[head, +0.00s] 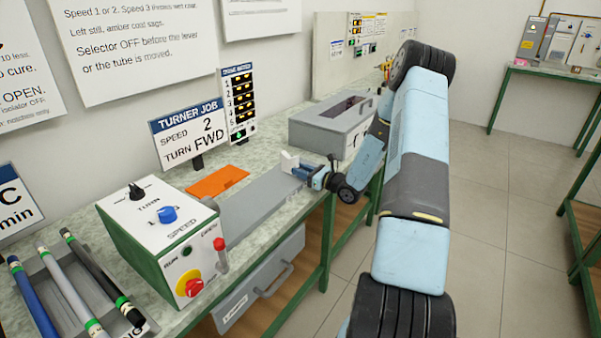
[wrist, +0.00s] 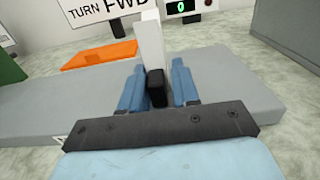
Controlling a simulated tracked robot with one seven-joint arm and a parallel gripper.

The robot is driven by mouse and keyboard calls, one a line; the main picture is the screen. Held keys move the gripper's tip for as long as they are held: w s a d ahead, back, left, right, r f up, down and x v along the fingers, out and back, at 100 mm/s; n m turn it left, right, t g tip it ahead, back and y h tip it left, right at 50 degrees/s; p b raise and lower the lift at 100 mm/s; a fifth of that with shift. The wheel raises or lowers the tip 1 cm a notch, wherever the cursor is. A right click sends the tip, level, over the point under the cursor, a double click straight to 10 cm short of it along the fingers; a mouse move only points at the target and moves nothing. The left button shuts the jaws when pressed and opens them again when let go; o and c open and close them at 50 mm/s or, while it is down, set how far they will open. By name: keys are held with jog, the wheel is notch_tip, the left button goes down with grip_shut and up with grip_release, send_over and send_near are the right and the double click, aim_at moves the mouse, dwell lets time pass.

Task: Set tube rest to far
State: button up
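The tube rest (head: 289,161) is a white upright piece on a long grey bed on the bench. In the wrist view the tube rest (wrist: 150,45) stands upright straight ahead, with a black grip block (wrist: 156,88) at its near side. My gripper (head: 300,170) reaches over the bed from the right. In the wrist view the blue fingers of my gripper (wrist: 158,85) stand apart on either side of the black block. A narrow gap shows at the right finger; contact at the left one is unclear. No far mark is readable.
A control box (head: 160,240) with knobs and a red-knobbed lever (head: 220,255) stands left of the bed. An orange plate (head: 217,181) lies behind it. Tubes (head: 75,280) lie in a tray at front left.

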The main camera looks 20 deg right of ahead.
jog(key=shift+o, duration=1.4)
jog(key=shift+d, duration=0.3)
jog(key=shift+a, duration=0.1)
jog(key=v, duration=1.4)
